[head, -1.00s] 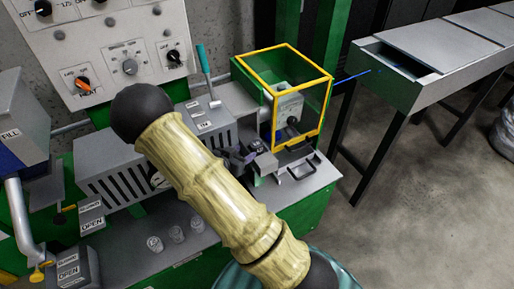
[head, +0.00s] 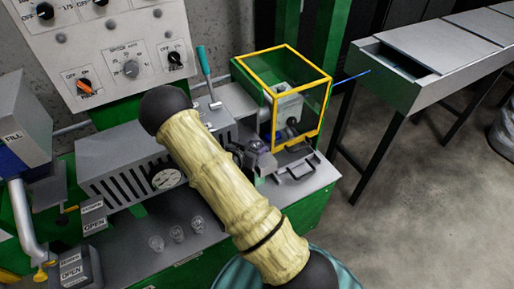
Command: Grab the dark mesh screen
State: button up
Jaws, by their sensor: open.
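The thing that best fits the dark mesh screen is the see-through dark panel (head: 314,104) in the yellow-framed guard box on the right end of the green machine; its mesh is too fine to make out. The guard looks closed, with a grey part behind its panel.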

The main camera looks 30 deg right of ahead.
aim_at(254, 147)
jog(key=shift+c, duration=0.2)
dwell(0.3)
jog(key=c, duration=0.7)
jog(key=shift+o, duration=0.2)
notch_tip(254, 147, up, 10)
dwell(0.4)
